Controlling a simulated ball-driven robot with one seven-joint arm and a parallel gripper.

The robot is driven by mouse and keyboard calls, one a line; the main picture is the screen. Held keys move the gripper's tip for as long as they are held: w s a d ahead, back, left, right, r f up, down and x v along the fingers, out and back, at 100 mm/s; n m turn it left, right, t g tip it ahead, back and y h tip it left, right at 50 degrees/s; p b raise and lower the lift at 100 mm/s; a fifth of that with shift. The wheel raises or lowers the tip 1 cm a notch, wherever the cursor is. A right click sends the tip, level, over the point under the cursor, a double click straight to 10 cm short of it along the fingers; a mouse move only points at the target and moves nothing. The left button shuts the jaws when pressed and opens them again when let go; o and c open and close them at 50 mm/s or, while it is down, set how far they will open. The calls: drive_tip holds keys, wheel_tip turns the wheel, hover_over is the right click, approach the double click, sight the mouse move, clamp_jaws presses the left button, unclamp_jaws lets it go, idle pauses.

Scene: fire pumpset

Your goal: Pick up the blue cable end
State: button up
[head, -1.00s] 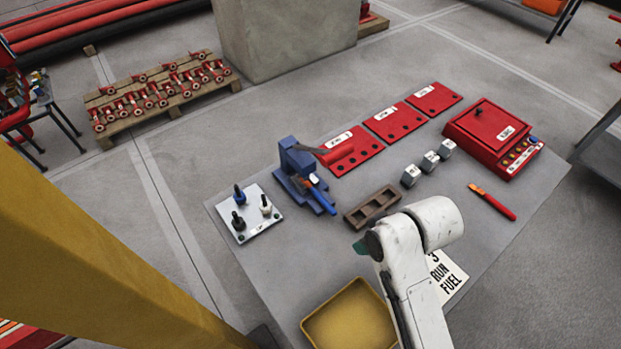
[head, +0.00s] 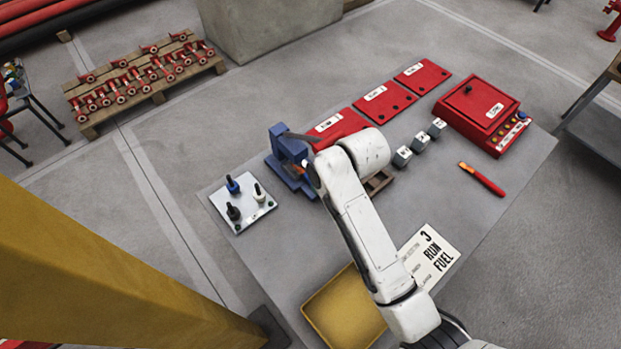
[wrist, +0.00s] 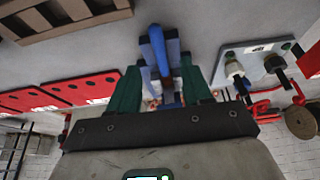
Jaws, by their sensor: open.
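The blue cable end (head: 233,186) stands upright on a pale plate (head: 250,216) at the left of the table, beside a black one (head: 234,212) and a white one (head: 258,192).
The blue bench tool (head: 286,150) stands right of the plate. A brown slotted block (wrist: 60,16) is partly hidden by my arm in the head view. Red panels (head: 384,103), grey blocks (head: 419,142), a red box (head: 484,112) and a yellow tray (head: 345,310) surround the work area.

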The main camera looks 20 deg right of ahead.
sight(310, 181)
drive_tip(key=shift+w+a+r, duration=0.1)
drive_tip(key=shift+w+a, duration=0.05)
drive_tip(key=shift+w, duration=0.25)
drive_tip(key=x, duration=0.5)
drive_tip(key=shift+c, duration=0.2)
clamp_jaws()
